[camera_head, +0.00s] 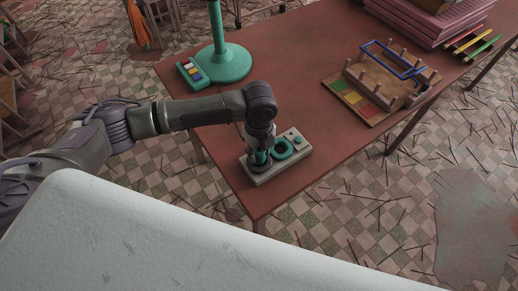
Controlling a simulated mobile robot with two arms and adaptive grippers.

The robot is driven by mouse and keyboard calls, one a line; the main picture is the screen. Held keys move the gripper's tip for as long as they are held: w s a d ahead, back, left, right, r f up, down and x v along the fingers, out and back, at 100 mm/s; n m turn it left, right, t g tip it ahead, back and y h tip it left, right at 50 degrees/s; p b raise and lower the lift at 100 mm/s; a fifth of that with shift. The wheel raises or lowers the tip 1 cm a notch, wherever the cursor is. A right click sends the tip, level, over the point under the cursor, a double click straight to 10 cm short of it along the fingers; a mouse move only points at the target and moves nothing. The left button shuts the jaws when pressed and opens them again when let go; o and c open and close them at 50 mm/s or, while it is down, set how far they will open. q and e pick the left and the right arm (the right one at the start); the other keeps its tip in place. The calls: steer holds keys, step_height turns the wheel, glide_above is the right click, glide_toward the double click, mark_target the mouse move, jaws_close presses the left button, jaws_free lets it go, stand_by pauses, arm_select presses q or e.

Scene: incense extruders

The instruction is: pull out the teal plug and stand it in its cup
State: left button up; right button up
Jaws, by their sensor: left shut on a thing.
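My left gripper (259,158) points down over a pale block (262,178) at the near end of the table. Its fingers are shut on a small teal piece, which looks like the teal plug (263,156); the fingers hide much of it. I cannot tell whether the plug is still seated or lifted. A teal ring-shaped cup (282,149) with a dark opening is on the block, just right of the gripper. A smaller teal spot (297,140) is at the block's right end. My right gripper is not in view.
The red-brown table (290,90) has free room in its middle. A teal stand (230,63) and a colored-block strip (189,73) are at the back left. A wooden pegged rack (375,83) is at the right, with pink stacked trays (420,20) behind. Thin sticks litter the checkered floor.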

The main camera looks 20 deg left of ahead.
mark_target(259, 150)
arm_select(q)
steer(key=shift+f, duration=0.55)
steer(key=o, duration=1.2)
steer(key=shift+o, duration=0.2)
step_height(259, 150, up, 12)
